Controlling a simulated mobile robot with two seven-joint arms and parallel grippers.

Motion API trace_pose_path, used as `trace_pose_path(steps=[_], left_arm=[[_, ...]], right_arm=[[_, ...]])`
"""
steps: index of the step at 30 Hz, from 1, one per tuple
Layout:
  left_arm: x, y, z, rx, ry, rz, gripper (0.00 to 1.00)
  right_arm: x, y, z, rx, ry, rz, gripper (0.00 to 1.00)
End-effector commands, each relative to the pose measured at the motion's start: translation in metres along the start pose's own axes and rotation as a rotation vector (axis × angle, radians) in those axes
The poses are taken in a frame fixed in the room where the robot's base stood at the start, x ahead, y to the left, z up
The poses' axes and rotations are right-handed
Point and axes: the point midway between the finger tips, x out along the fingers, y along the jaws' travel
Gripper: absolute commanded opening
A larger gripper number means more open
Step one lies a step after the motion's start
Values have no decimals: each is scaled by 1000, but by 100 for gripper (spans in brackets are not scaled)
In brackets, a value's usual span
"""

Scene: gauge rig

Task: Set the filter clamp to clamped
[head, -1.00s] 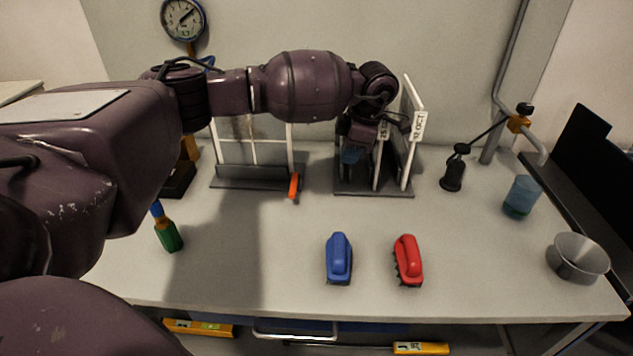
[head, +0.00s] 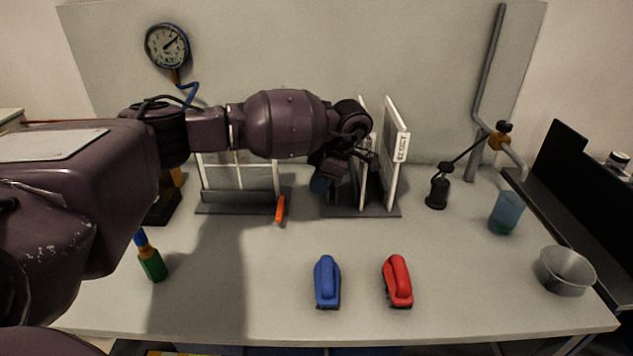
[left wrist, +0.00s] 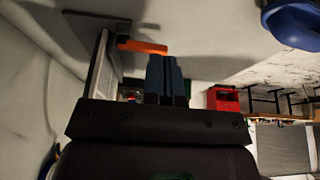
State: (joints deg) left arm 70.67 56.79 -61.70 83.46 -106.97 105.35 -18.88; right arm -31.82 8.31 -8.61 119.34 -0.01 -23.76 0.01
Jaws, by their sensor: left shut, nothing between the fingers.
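The filter clamp appears to be the orange lever (head: 280,209) at the right front of the left grey-based frame (head: 240,204). It points toward the table's front. An orange lever (left wrist: 142,47) also shows in the left wrist view, just beyond my fingers. The wrist partly hides the rack. My right gripper is in neither current view.
The white-panel rack (head: 393,155) stands to the right of the lever. A green bottle (head: 151,263) stands at left; a blue cup (head: 506,212) and metal bowl (head: 566,270) are at right.

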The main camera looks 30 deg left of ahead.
Motion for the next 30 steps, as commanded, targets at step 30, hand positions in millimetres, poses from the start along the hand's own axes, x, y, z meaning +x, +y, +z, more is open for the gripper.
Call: trace_pose_path(steps=[30], left_arm=[[85,0,-37,0,0,1,0]], right_arm=[[1,2,-1,-10,2,-2,43]])
